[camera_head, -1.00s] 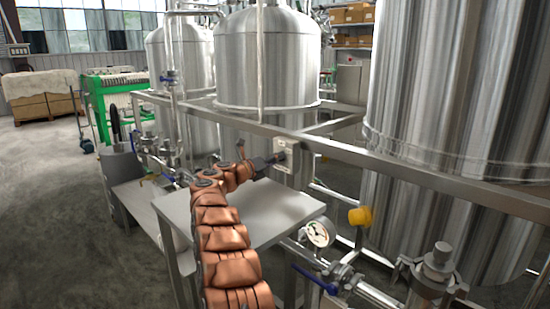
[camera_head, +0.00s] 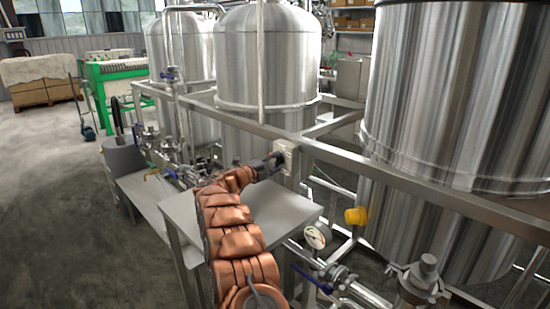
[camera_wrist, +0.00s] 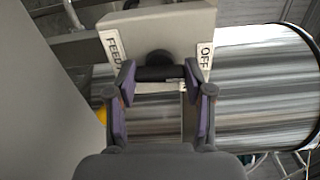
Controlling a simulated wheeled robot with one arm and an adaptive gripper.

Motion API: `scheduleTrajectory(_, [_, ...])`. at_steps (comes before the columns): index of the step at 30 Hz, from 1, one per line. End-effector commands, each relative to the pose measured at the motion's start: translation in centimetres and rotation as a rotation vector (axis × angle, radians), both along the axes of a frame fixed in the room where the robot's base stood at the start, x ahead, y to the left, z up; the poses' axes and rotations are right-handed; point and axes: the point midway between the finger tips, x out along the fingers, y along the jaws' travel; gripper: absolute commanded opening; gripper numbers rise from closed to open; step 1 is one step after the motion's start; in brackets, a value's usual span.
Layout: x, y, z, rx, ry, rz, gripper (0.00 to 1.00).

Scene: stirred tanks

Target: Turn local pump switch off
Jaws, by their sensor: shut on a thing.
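The local pump switch is a pale grey box (camera_head: 287,152) on the frame rail in front of the middle tank. In the wrist view the box (camera_wrist: 160,28) carries a "FEED" label (camera_wrist: 115,48) at left and an "OFF" label (camera_wrist: 206,56) at right. Its black handle (camera_wrist: 160,73) lies crosswise in the picture below a round dark hub. My gripper (camera_wrist: 161,76) is shut on this handle, one finger at each end. In the head view my gripper (camera_head: 275,162) reaches the front of the box and covers the handle.
A steel table (camera_head: 285,211) lies below my arm. A frame rail (camera_head: 400,178) runs past the large right tank (camera_head: 450,90). A pressure gauge (camera_head: 315,237), a yellow cap (camera_head: 356,215) and a blue-handled valve (camera_head: 312,279) are at lower right. Open floor (camera_head: 60,220) is at left.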

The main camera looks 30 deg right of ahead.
Motion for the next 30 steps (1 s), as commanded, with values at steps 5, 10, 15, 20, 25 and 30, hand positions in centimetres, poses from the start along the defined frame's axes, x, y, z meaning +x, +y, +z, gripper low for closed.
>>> scheduleTrajectory(5, [0.07, 0.05, 0.18, -0.015, 0.06, 0.002, 0.17])
scheduleTrajectory(10, [0.07, 0.06, 0.08, -0.021, 0.086, 0.003, 0.17])
scheduleTrajectory(15, [0.08, 0.07, 0.03, -0.022, 0.093, 0.003, 0.17])
scheduleTrajectory(20, [0.08, 0.08, 0.03, -0.022, 0.093, 0.003, 0.17])
scheduleTrajectory(25, [0.08, 0.08, 0.03, -0.022, 0.093, 0.003, 0.6])
scheduleTrajectory(30, [0.05, 0.05, 0.0, -0.021, 0.092, 0.002, 0.77])
